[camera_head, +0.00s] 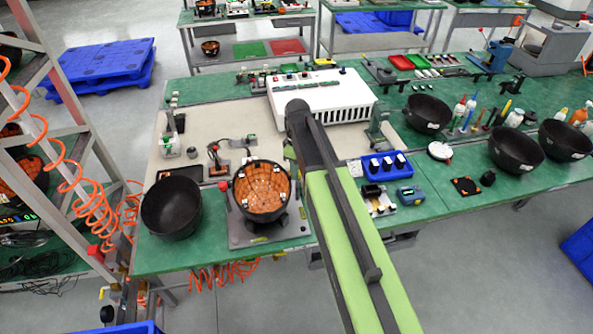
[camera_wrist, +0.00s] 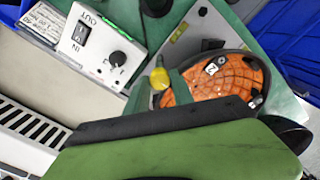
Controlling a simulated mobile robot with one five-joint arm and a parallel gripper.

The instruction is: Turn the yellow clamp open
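A yellow knob-like part (camera_wrist: 160,77), apparently the yellow clamp, shows in the wrist view at the left edge of the fixture. I cannot tell whether it is open or shut. The fixture's grey base (camera_head: 240,236) carries a dark bowl with an orange tiled inside (camera_head: 262,188); the bowl also shows in the wrist view (camera_wrist: 228,80). A red handle (camera_head: 222,186) stands at the bowl's left. My green and black arm reaches over the bench to the right of the fixture and fills the lower wrist view.
A white vented box (camera_head: 322,98) stands behind the fixture, close to my arm. A dark bowl (camera_head: 171,208) sits at the left. A blue bin (camera_head: 385,166) and small instruments lie right of my arm. A rack with orange coiled hoses (camera_head: 95,212) stands at the left.

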